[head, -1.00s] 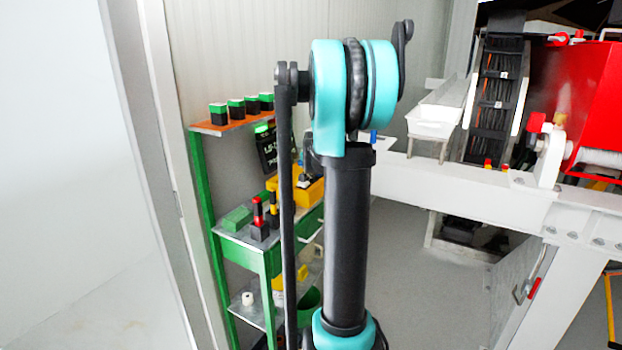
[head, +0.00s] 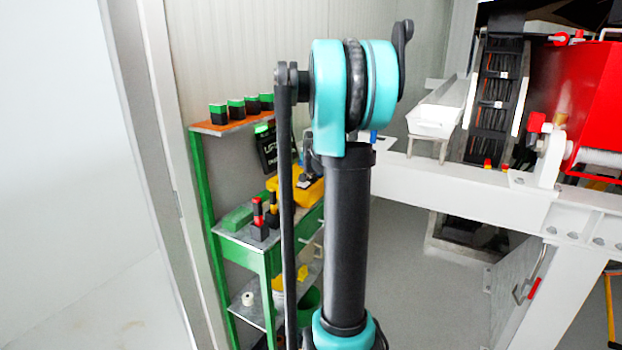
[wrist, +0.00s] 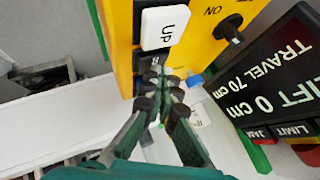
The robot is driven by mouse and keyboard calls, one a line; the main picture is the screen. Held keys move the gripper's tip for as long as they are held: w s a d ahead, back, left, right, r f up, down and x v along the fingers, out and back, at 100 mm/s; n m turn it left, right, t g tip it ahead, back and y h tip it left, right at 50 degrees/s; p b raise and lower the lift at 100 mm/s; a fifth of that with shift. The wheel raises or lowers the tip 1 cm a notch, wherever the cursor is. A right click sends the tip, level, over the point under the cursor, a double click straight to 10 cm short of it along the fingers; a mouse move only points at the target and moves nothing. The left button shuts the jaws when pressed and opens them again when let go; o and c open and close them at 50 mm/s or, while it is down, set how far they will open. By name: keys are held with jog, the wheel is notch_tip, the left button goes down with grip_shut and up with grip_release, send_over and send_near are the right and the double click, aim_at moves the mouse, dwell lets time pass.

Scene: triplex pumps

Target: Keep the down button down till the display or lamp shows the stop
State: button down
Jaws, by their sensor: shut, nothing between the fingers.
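The yellow control box (wrist: 205,45) fills the top of the wrist view, with a white UP button (wrist: 165,27) and a black knob (wrist: 230,28) beside the word ON. A dark button (wrist: 148,62) below UP is mostly hidden behind my fingertips. My gripper (wrist: 165,78) is shut and empty, its tips at that dark button; I cannot tell whether they press it. The black display (wrist: 265,85) reads LIFT 0 cm and TRAVEL 70 cm. Under it are red JAM (wrist: 260,134) and LIMIT (wrist: 293,130) fields; whether either is lit is unclear. In the head view the box (head: 285,182) is partly behind my arm.
A green shelf (head: 205,200) holds green-topped black blocks (head: 236,107) on top and red and yellow-tipped pieces (head: 258,218) lower down. A white beam frame (head: 470,197) and red machine (head: 590,100) stand at right. Grey floor (head: 410,265) is open between.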

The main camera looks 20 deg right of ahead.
jog(key=shift+r, duration=0.15)
dwell(0.4)
jog(key=shift+r, duration=0.75)
jog(key=shift+r, duration=0.1)
jog(key=shift+r, duration=2.45)
